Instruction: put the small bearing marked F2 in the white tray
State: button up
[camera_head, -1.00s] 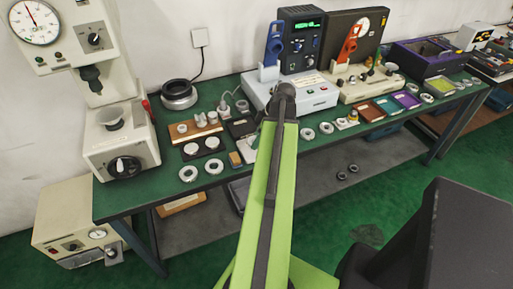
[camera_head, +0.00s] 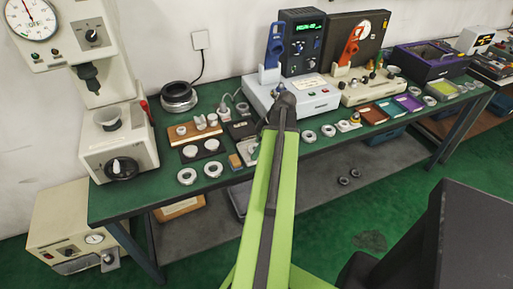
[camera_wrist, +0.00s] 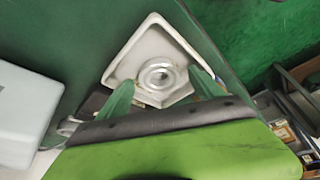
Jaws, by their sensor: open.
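My gripper (camera_wrist: 161,79) is open, with one green finger on either side of the ring in the picture. I cannot tell whether the fingers touch it. The gripper is hidden behind my arm in the head view. I cannot make out an F2 mark anywhere.
Loose rings lie on the bench front at left (camera_head: 187,176) and right of my arm (camera_head: 308,136). A dark plate with two white discs (camera_head: 202,149) and a wooden block of small parts (camera_head: 194,130) stand left of the tray. A light instrument box (camera_head: 300,100) stands behind.

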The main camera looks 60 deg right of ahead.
jog(key=shift+s+r+p, duration=0.1)
jog(key=shift+r+p, duration=0.45)
jog(key=shift+r, duration=0.05)
jog(key=p+v, duration=1)
jog(key=v, duration=0.1)
